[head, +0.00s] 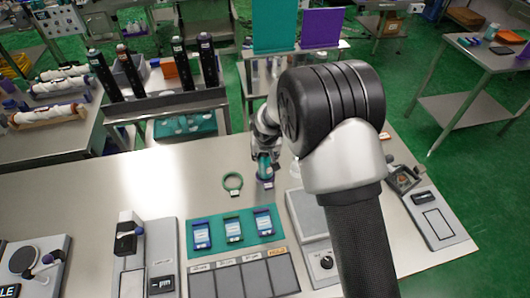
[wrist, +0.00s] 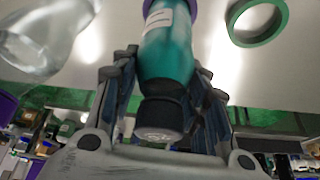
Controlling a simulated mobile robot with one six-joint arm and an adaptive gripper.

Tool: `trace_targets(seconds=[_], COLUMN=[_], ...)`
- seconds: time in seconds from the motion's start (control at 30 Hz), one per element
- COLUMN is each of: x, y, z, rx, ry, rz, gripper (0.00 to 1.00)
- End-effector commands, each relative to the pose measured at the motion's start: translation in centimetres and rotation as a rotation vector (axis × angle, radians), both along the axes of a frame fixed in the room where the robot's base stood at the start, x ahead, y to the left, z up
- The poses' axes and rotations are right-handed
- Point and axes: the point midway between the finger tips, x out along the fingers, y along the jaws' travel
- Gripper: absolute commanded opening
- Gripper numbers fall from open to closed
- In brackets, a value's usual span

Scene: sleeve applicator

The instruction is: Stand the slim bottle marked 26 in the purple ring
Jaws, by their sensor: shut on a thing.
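My gripper (head: 262,148) points down over the table and is shut on a slim teal bottle (head: 264,166). In the wrist view the fingers (wrist: 165,105) close around the upper part of the bottle (wrist: 168,50), near its dark cap (wrist: 159,118). The bottle has a pale label; I cannot read a number on it. The purple ring (head: 267,184) is at the bottle's lower end, and a bit of purple (wrist: 191,5) shows there at the top of the wrist view. I cannot tell whether the base rests inside the ring or just above it.
A green ring (head: 232,194) lies empty to the left. A clear glass vessel (wrist: 38,35) stands close on the other side. A teal mat (head: 207,253) with several small cards and a grey device (head: 305,212) are in front. Tall dark bottles (head: 207,60) stand behind.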

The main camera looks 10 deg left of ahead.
Motion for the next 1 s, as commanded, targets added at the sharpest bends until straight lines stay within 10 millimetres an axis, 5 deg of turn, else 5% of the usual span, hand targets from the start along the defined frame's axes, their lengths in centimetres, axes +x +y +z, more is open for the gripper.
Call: trace_targets(seconds=[0.33, 0.37, 0.7, 1.0], x=[0.06, 0.06, 0.02, -0.04], y=[0.03, 0.03, 0.01, -0.02], z=[-0.20, -0.20, -0.26, -0.36], rx=[0.001, 0.001, 0.000, 0.000], ry=[-0.002, -0.002, -0.001, 0.001], rz=[0.000, 0.000, 0.000, 0.000], gripper=[0.09, 0.43, 0.65, 0.70])
